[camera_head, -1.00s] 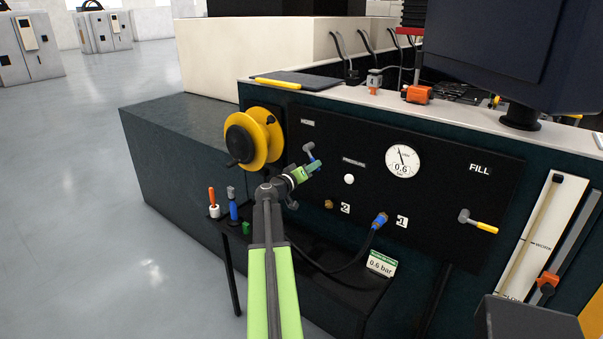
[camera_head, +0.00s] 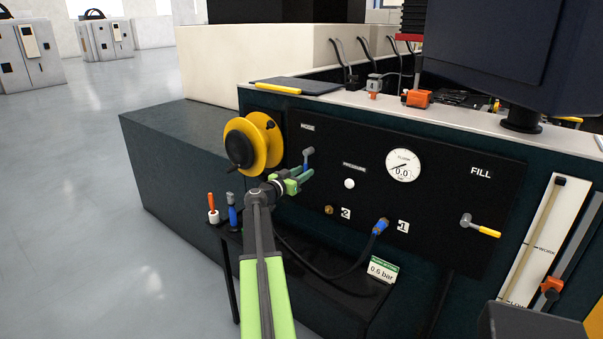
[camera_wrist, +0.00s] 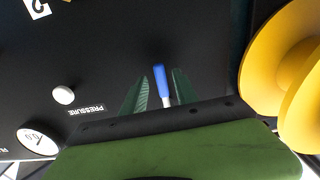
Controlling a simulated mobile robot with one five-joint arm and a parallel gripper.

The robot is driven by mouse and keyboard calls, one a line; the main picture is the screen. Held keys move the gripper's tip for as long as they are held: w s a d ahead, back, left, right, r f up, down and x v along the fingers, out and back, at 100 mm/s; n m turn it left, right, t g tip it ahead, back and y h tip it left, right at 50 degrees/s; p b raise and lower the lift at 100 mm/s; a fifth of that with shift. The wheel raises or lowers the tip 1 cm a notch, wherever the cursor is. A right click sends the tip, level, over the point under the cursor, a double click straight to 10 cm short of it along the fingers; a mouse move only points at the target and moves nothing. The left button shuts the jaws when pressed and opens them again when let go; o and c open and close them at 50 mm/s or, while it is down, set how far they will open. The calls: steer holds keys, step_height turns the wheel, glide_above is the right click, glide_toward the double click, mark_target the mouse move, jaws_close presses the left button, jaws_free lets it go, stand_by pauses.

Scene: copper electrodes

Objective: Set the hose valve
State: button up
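The hose valve (camera_head: 308,158) is a small lever with a blue handle and grey stem, on the black panel under a small label. Its handle hangs about straight down in the head view. In the wrist view the blue handle (camera_wrist: 160,78) shows in the gap between my two green fingers. My gripper (camera_head: 301,181) is open, just below and in front of the lever. I see dark gaps on both sides of the handle, so neither finger seems to press on it. The pressure gauge (camera_head: 403,165) reads 0.0.
A yellow reel (camera_head: 264,142) sits close to the left of the lever. A white knob (camera_head: 349,184), a blue hose fitting (camera_head: 380,226) at port 1 and a yellow-handled fill lever (camera_head: 482,227) are on the panel.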

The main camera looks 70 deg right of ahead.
steer(key=shift+v, duration=2.8)
steer(key=v, duration=1.7)
steer(key=shift+a, duration=0.25)
steer(key=shift+w, duration=0.1)
